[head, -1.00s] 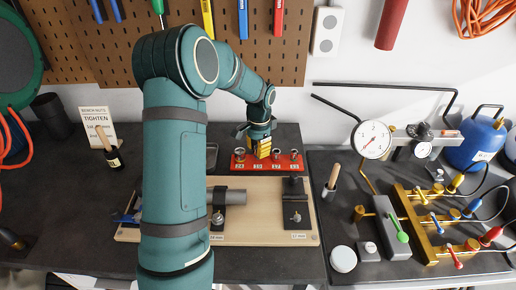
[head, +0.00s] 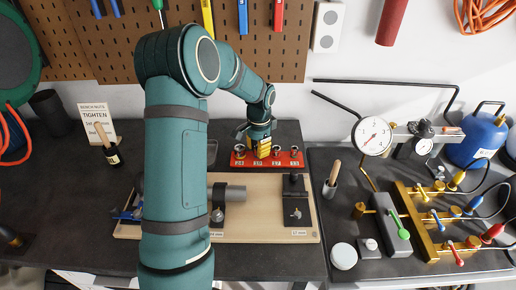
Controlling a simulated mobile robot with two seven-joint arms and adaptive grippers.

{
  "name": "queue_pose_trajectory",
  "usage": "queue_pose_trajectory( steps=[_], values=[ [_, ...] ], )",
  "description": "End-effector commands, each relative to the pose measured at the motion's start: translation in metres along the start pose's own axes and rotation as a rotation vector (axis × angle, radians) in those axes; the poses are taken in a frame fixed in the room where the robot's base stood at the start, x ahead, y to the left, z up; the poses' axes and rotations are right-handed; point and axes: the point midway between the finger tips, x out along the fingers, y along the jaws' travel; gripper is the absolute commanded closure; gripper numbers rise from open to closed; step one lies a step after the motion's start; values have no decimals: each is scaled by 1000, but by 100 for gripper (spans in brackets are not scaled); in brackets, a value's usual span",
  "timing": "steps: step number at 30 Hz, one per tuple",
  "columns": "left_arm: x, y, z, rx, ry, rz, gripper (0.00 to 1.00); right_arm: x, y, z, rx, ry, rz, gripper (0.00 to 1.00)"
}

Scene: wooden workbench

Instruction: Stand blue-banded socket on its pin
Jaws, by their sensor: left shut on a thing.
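A red socket rail (head: 285,162) stands at the back of the bench, with several metal sockets in a row and number labels on its front. My left gripper (head: 262,154) reaches down over the rail from behind my arm. Its yellow fingers are shut on a socket at the second place from the left; the fingers hide most of it. I cannot make out a blue band on any socket, and cannot tell whether the held one is seated on its pin. My right gripper is not in view.
A wooden board (head: 265,222) with a grey cylinder (head: 230,192) and a black clamp block (head: 295,203) lies in front of the rail. A brush in a holder (head: 331,181), a pressure gauge (head: 373,136) and a brass valve manifold (head: 422,225) stand to the right.

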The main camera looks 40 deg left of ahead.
Motion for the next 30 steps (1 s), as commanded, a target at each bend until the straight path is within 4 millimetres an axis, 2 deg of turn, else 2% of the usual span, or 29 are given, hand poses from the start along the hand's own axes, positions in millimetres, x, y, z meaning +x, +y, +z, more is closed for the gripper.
queue_pose_trajectory(
  steps=[8,9,10,11,22,26,30],
  values=[
    [4,0,0,0,0,0,100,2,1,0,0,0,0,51],
    [3,0,0,0,0,0,62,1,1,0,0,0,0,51],
    [3,0,0,0,0,0,52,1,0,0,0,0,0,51],
    [3,0,0,0,0,0,46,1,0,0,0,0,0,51],
    [-1,0,0,0,1,-1,46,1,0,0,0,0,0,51],
    [-16,0,-1,0,3,-2,46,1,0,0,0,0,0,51],
    [-44,-1,-1,0,4,-3,46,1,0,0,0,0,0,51]
  ],
)
